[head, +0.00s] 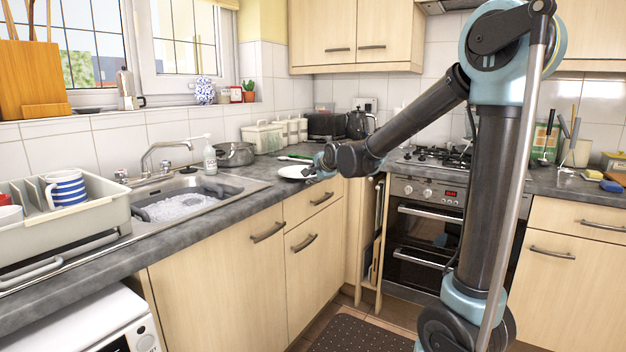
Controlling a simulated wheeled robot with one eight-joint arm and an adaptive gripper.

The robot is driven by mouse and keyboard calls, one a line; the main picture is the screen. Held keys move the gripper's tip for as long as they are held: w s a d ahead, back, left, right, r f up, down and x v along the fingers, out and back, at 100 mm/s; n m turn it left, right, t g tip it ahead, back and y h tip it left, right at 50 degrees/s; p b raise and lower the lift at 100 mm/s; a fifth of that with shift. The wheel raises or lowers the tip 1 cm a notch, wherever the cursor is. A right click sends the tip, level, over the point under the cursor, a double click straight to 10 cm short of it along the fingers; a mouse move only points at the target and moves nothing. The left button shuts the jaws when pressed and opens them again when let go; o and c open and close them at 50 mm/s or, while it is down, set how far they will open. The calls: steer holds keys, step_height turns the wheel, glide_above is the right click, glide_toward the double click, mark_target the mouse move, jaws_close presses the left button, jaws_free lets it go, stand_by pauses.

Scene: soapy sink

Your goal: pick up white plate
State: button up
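A white plate (291,172) lies on the dark grey counter, to the right of the sink and near the counter's front edge. My arm reaches left across the picture, and its end, my gripper (315,168), is at the plate's right side. The gripper is small here and its fingers are partly hidden by the arm's own wrist. I cannot tell whether it touches the plate or whether its fingers are open or shut.
A green-and-white utensil (296,158) lies just behind the plate. The sink (225,183) holds soapy water. A metal pot (235,154), a soap bottle (210,158) and a dish rack (95,228) stand leftward. The hob (440,157) and oven (425,235) are to the right.

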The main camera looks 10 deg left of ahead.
steer(key=shift+r, duration=0.1)
stand_by(0.3)
steer(key=shift+v, duration=5.9)
steer(key=shift+d, duration=0.1)
